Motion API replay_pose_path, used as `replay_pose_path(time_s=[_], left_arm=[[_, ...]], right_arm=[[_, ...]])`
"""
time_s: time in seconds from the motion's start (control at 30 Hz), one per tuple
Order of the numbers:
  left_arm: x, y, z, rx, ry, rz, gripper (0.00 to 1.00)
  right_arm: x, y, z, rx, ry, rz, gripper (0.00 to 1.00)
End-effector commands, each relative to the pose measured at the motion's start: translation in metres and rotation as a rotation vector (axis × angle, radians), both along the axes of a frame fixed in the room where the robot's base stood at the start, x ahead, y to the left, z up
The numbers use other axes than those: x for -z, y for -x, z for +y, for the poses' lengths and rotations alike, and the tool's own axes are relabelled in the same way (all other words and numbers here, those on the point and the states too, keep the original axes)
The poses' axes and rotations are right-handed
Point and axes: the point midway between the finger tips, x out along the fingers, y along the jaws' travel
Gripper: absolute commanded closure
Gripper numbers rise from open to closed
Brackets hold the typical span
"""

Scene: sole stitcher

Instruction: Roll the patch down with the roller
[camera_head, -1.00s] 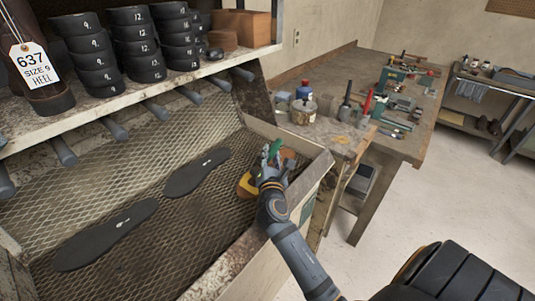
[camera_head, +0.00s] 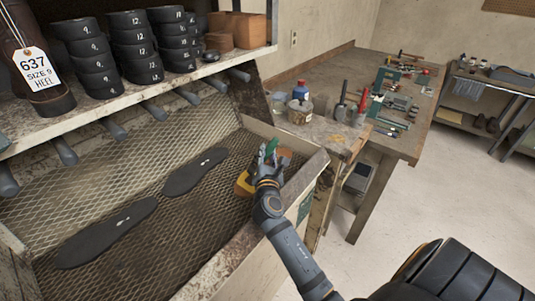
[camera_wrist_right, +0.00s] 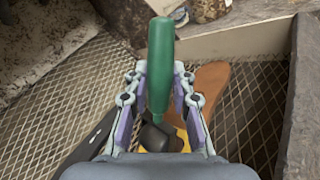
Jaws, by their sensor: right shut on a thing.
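In the right wrist view the handle (camera_wrist_right: 160,65) stands between the fingers (camera_wrist_right: 159,100). The roller's lower end is hidden or cannot be told apart. Below it are a black piece (camera_wrist_right: 155,138) and a yellow piece, which also shows in the head view (camera_head: 243,185). A brown-orange piece (camera_wrist_right: 212,85) lies behind the fingers. I cannot make out the patch. My left gripper is not in view.
Two dark soles (camera_head: 195,172) (camera_head: 105,233) lie on the mesh. The bin's wall (camera_head: 305,180) stands close to the right of my gripper. A shelf with black heel stacks (camera_head: 135,47) overhangs the back. A workbench (camera_head: 345,60) with tools and containers (camera_head: 300,110) stands behind.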

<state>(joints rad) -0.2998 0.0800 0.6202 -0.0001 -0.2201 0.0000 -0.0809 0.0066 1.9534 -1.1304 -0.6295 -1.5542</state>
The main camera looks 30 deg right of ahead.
Motion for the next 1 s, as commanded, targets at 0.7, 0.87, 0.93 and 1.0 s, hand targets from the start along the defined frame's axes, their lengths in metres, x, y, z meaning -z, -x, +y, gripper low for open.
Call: replay_pose_path(time_s=[0.7,0.87,0.93,1.0], left_arm=[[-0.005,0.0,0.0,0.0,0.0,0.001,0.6],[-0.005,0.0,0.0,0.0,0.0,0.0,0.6],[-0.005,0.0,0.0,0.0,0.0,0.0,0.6],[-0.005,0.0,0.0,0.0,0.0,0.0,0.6]], right_arm=[[-0.002,0.005,-0.001,-0.005,-0.002,-0.008,1.0],[-0.002,0.005,-0.001,-0.005,-0.003,-0.009,1.0],[-0.002,0.005,-0.001,-0.004,-0.002,-0.01,1.0],[-0.002,0.006,-0.001,-0.004,-0.002,-0.01,1.0]])
